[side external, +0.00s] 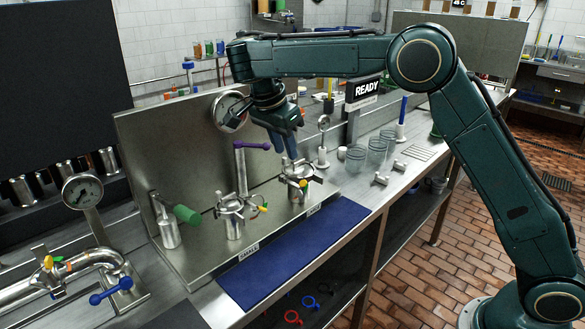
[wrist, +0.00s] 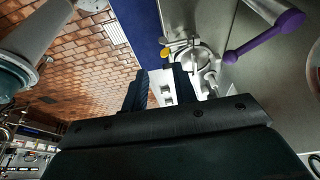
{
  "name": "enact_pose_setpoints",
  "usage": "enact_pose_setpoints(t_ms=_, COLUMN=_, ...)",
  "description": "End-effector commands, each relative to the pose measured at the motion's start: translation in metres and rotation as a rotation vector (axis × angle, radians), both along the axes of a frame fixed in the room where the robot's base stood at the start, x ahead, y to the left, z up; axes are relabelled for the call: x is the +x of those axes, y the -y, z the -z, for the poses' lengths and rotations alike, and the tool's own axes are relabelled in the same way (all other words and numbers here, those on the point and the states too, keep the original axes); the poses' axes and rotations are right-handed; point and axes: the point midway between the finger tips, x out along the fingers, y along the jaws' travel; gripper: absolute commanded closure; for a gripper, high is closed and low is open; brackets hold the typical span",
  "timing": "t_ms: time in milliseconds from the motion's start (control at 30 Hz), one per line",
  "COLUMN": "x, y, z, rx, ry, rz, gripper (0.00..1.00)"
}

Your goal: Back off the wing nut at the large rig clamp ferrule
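Two metal clamp ferrule rigs stand on the steel bench: a left one (side external: 233,228) and a right one (side external: 299,190). In the wrist view my gripper (wrist: 160,88) shows two spread dark fingers near a clamp (wrist: 205,58) with a yellow tip (wrist: 165,53). The wing nut's finer shape is unclear.
A green-handled valve (side external: 186,214) stands left. A steel backsplash (side external: 165,150) is behind. Glass beakers (side external: 378,150) stand right. A blue mat (side external: 295,255) lies clear in front.

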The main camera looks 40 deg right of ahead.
Motion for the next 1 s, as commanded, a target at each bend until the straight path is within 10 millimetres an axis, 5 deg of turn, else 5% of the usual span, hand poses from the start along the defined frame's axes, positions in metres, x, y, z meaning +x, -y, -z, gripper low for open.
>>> enact_pose_setpoints(t_ms=233, x=0.0, y=0.0, z=0.0, rx=0.0, ry=0.001, rz=0.002, gripper=0.72)
enact_pose_setpoints(t_ms=367, x=0.0, y=0.0, z=0.0, rx=-0.003, ry=-0.002, rz=-0.011, gripper=0.98)
enact_pose_setpoints(t_ms=533, x=-0.004, y=-0.001, z=-0.002, rx=-0.029, ry=-0.022, rz=-0.13, gripper=1.0)
enact_pose_setpoints(t_ms=1000, x=-0.026, y=-0.017, z=-0.005, rx=-0.237, ry=-0.188, rz=-1.066, gripper=1.0)
